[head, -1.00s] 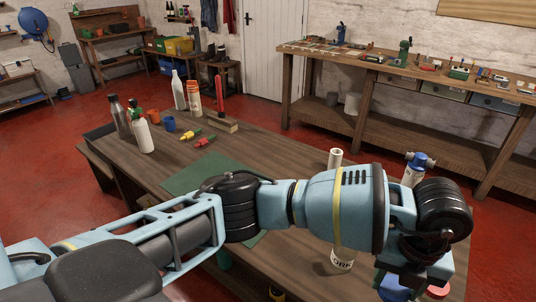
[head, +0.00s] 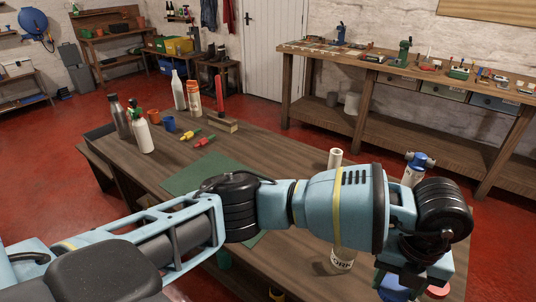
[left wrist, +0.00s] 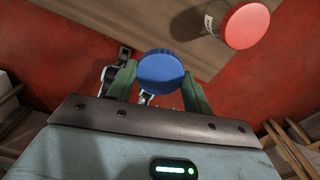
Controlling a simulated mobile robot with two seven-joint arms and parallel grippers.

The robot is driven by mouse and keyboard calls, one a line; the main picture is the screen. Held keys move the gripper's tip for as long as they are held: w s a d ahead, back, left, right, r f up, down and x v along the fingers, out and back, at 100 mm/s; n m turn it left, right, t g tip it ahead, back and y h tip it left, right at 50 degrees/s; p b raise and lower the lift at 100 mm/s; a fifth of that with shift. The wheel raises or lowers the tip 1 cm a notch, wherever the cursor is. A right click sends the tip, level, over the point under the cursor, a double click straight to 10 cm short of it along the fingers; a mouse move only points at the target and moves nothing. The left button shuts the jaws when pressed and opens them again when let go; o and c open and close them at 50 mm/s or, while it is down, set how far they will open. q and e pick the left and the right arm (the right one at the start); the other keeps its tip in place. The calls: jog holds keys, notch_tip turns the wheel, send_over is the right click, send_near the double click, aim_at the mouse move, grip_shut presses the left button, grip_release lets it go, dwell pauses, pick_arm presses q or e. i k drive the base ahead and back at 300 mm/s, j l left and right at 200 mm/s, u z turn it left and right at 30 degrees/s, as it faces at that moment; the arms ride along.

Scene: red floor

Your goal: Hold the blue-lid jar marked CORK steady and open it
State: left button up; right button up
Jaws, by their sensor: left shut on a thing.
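My left arm reaches across the head view, and its gripper (head: 402,284) points down at the lower right. In the left wrist view, the blue lid (left wrist: 160,72) sits between the green fingertips of my left gripper (left wrist: 158,88), which is shut on it. In the head view, part of the blue lid (head: 388,290) shows beside the gripper. The jar's body and its CORK marking are hidden under the lid and gripper. I cannot tell whether the lid is loose. My right gripper does not show.
A red-lidded jar (head: 437,291) stands close to the gripper. A white container (head: 342,259) with letters reading ORK is partly behind my arm. A blue-topped white container (head: 414,170) stands farther back. A green mat (head: 200,175), bottles and mugs occupy the wooden table (head: 135,170).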

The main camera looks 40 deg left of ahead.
aim_at(343, 259)
jog(key=i+j, duration=0.1)
jog(key=j, duration=0.3)
jog(key=i+j, duration=0.1)
jog(key=j, duration=0.3)
jog(key=i+j, duration=0.1)
jog(key=j, duration=0.3)
jog(key=i+j, duration=0.1)
jog(key=j, duration=0.35)
jog(key=i+j, duration=0.1)
jog(key=j, duration=0.3)
jog(key=u, duration=0.05)
